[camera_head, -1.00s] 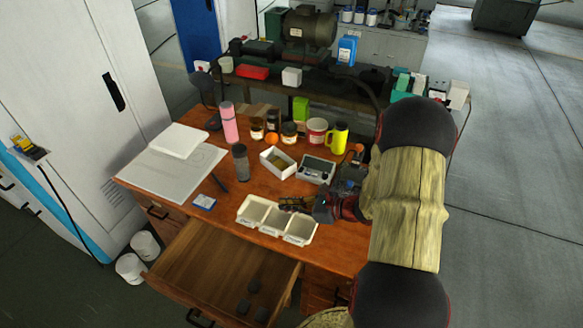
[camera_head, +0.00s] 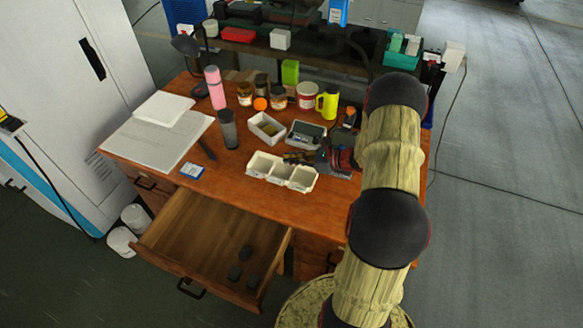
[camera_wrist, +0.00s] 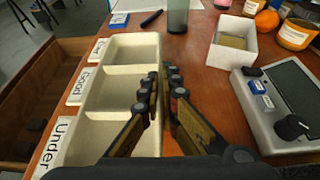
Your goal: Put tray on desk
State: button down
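The tray (camera_head: 258,178) is white with three compartments in a row. It is over the front part of the wooden desk (camera_head: 222,183), behind the open drawer; I cannot tell whether it touches the desktop. In the wrist view the tray (camera_wrist: 123,92) has labels along its left side, two reading "Good" and "Under". My gripper (camera_head: 290,157) is at the tray's back edge. In the wrist view its fingers (camera_wrist: 163,75) straddle the long right wall, one inside and one outside, and look closed on it. The wall between the fingertips is mostly hidden.
An open drawer (camera_head: 196,240) with dark blocks juts out in front. A grey device (camera_head: 306,134) and a small white box (camera_head: 266,128) stand close behind the tray. A dark cylinder (camera_head: 229,130) and blue card (camera_head: 191,170) are to the left, with bare desk between.

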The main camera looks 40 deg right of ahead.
jog(key=shift+w+d+f, duration=0.35)
jog(key=shift+d+f, duration=0.1)
jog(key=shift+f, duration=0.3)
jog(key=shift+f+b, duration=0.85)
jog(key=shift+f, duration=0.55)
jog(key=shift+f, duration=0.15)
jog(key=c, duration=2.1)
grip_release()
jog(key=shift+o, duration=0.3)
